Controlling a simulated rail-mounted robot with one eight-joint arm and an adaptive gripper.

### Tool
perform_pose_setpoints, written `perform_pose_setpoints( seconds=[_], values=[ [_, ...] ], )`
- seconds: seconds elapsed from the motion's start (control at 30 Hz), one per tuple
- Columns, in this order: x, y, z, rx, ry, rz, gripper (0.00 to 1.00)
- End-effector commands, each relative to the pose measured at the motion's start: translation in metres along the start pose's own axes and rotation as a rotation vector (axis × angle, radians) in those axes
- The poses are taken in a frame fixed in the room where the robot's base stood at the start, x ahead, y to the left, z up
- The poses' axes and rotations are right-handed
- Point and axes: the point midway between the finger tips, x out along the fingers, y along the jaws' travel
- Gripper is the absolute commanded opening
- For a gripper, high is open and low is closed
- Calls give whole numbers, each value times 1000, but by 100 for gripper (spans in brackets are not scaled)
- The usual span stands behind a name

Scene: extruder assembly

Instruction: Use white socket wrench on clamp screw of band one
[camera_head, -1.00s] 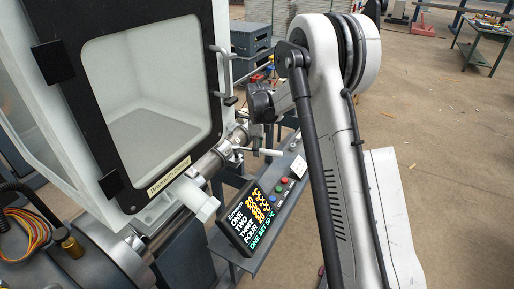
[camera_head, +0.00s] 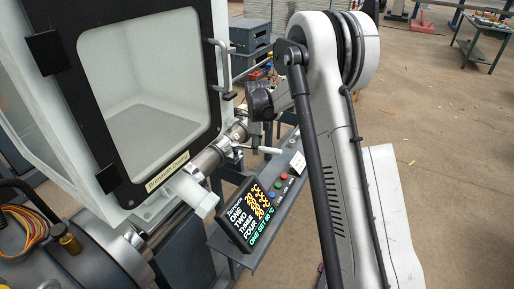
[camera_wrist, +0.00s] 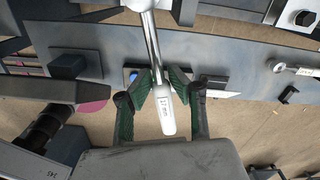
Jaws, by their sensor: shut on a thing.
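In the wrist view my gripper (camera_wrist: 164,82) is shut on the white socket wrench (camera_wrist: 167,115), between green-padded fingers. Its white handle end reads "17 mm", and its shiny shaft runs up to the top edge of the picture. The socket end is cut off there, so I cannot tell whether it sits on a screw. In the head view my gripper (camera_head: 260,102) is beside the metal barrel (camera_head: 208,160), partly hidden by my arm. A thin white bar (camera_head: 263,150) sticks out to the right of the barrel. Band one and its clamp screw cannot be told apart.
A control panel with a display (camera_head: 250,215) and coloured buttons stands below the barrel on a grey ledge (camera_head: 262,240). The machine's door (camera_head: 150,100) is left of my arm. In the wrist view another wrench-like tool (camera_wrist: 295,69) lies at the right.

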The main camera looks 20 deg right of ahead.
Motion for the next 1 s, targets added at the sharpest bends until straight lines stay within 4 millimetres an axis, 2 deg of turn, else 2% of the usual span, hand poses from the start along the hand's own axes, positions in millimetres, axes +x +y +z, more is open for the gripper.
perform_pose_setpoints(
  seconds=[0.57, 1.0],
  values=[
    [11, 0, 0, -3, 0, 0, 0],
    [12, -25, 4, -269, 0, 0, 0]
  ],
)
